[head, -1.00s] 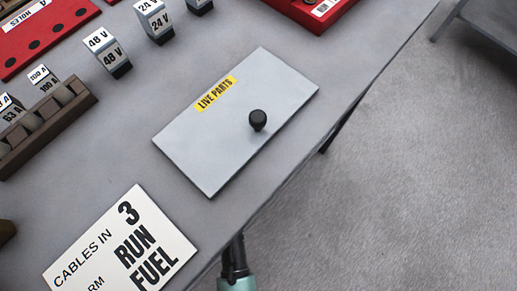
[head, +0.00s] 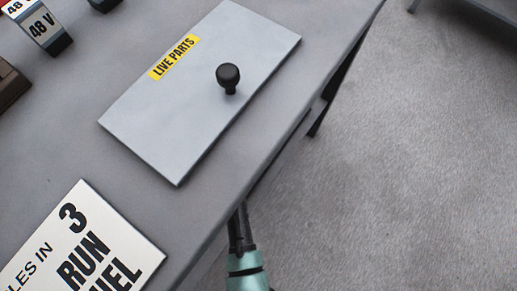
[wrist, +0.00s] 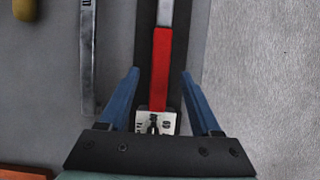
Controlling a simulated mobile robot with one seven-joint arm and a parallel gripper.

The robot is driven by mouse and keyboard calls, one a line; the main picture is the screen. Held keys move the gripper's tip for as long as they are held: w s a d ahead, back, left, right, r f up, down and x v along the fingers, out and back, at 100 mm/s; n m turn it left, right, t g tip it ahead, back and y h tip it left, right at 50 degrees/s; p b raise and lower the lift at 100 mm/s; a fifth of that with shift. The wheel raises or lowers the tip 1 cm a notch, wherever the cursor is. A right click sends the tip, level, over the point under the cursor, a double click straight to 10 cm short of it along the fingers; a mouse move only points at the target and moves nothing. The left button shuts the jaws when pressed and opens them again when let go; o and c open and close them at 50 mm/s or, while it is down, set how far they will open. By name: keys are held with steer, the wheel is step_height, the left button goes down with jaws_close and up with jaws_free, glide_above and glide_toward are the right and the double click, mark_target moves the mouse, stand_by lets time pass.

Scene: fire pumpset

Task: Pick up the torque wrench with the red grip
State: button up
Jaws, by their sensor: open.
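The torque wrench with the red grip (wrist: 161,62) shows in the wrist view. It lies lengthwise up the picture on a dark strip, its bright metal shaft (wrist: 165,12) leaving the top edge. My gripper (wrist: 160,72) is open in the wrist view, with one blue finger on each side of the red grip and a gap on both sides. A small white tag with dark marks (wrist: 155,123) shows at the grip's lower end, near the gripper's base. Contact or height above the wrench cannot be told. The wrench does not show in the head view.
Another long metal tool (wrist: 88,50) lies left of the wrench. Part of a yellowish object (wrist: 25,9) shows at top left. In the head view, a grey panel marked LIVE PARTS (head: 200,85) with a black knob and a printed card (head: 85,245) lie on the grey table.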

steer(key=shift+w+d+f, duration=0.1)
steer(key=shift+w+f, duration=0.05)
steer(key=shift+f, duration=0.3)
steer(key=shift+r, duration=0.1)
jaws_close()
stand_by(0.9)
